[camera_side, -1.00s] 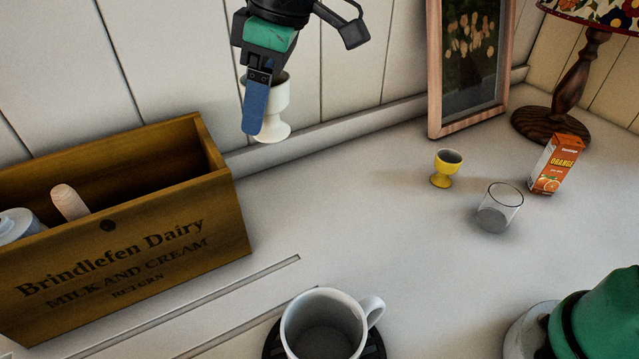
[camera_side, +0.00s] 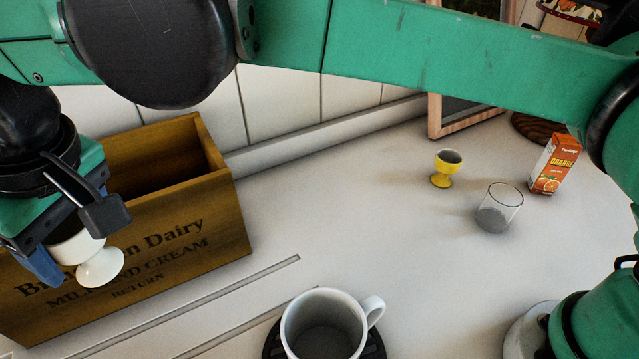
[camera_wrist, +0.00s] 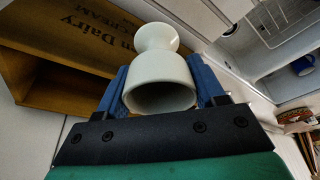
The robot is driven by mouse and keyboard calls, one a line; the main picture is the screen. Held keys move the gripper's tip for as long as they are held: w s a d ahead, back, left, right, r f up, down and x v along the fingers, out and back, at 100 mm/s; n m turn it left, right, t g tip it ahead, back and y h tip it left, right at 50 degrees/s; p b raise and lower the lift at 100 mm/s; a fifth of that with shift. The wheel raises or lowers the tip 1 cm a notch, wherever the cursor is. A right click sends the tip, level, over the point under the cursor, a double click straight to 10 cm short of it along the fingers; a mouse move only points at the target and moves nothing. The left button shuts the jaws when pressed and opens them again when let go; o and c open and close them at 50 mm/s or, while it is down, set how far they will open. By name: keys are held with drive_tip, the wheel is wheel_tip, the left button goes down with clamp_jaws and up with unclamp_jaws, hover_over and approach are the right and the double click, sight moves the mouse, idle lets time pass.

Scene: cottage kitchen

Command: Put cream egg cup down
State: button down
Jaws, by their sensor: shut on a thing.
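The cream egg cup (camera_side: 101,266) is in my gripper (camera_side: 62,262) at the left of the side view, in front of the wooden crate's lettered face. It is tilted, its round foot pointing down and to the right. In the wrist view the egg cup (camera_wrist: 160,82) sits between the two blue fingers of my gripper (camera_wrist: 162,88), its open rim toward the camera and its foot away. The gripper is shut on the cup. The cup appears held in the air. Part of its bowl is hidden by the gripper in the side view.
The wooden crate (camera_side: 205,222) stands at the left; it also shows in the wrist view (camera_wrist: 50,92). A white mug (camera_side: 322,325) is at the front. A yellow egg cup (camera_side: 442,178), a glass (camera_side: 497,210) and an orange carton (camera_side: 556,165) stand at the right. The middle counter is clear.

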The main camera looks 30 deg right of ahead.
wheel_tip(320, 180, down, 16)
drive_tip(key=shift+f, duration=0.2)
drive_tip(key=shift+f, duration=0.1)
drive_tip(key=shift+c, duration=0.5)
unclamp_jaws()
drive_tip(key=v, duration=1.2)
drive_tip(key=w+d+r+m+t, duration=0.1)
drive_tip(key=w+d+r+m, duration=0.15)
drive_tip(key=d, duration=0.55)
drive_tip(key=w+d+r+m+t, duration=0.1)
drive_tip(key=w+d+r, duration=0.15)
drive_tip(key=d, duration=0.65)
drive_tip(key=s+d+f+m+t+h, duration=0.1)
drive_tip(key=s+d+f+m, duration=0.1)
drive_tip(key=d, duration=0.8)
drive_tip(key=s+d+f+m+t+h, duration=0.1)
drive_tip(key=s+d+f+m, duration=0.1)
drive_tip(key=d, duration=0.8)
drive_tip(key=shift+s+d+f+m+t, duration=0.2)
drive_tip(key=shift+s+d+m+t, duration=0.2)
drive_tip(key=shift+s+m, duration=0.4)
